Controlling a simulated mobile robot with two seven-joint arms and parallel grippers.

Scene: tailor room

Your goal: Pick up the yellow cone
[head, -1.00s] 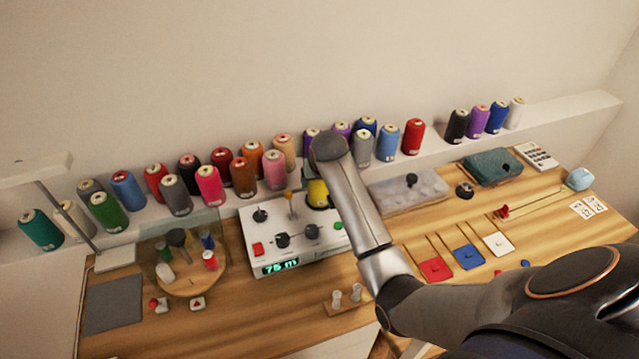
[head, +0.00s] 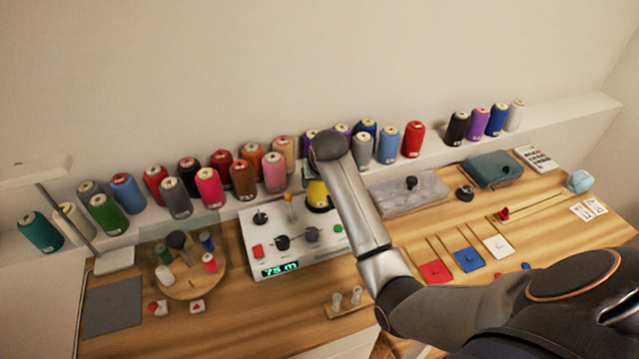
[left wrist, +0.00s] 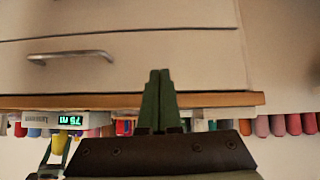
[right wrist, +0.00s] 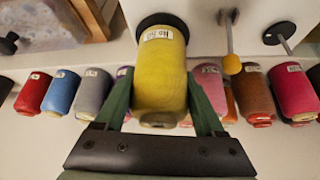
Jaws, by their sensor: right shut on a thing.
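The yellow cone (head: 317,190) is at the back of the white control box (head: 255,237), partly hidden by my right arm in the head view. In the right wrist view the yellow cone (right wrist: 160,82) sits between the two green fingers of my right gripper (right wrist: 161,95), which is shut on it. A black disc (right wrist: 162,20) shows at the cone's labelled end. I cannot tell whether the cone still rests on the box. My left gripper (left wrist: 159,76) shows in the left wrist view with its fingers together and empty, in front of the table edge.
Several thread cones line the shelf behind, such as a pink one (head: 274,172) close by. An orange-knobbed lever (head: 290,203) and black knobs stand on the box near the cone. A round wooden stand (head: 190,285) is to the left.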

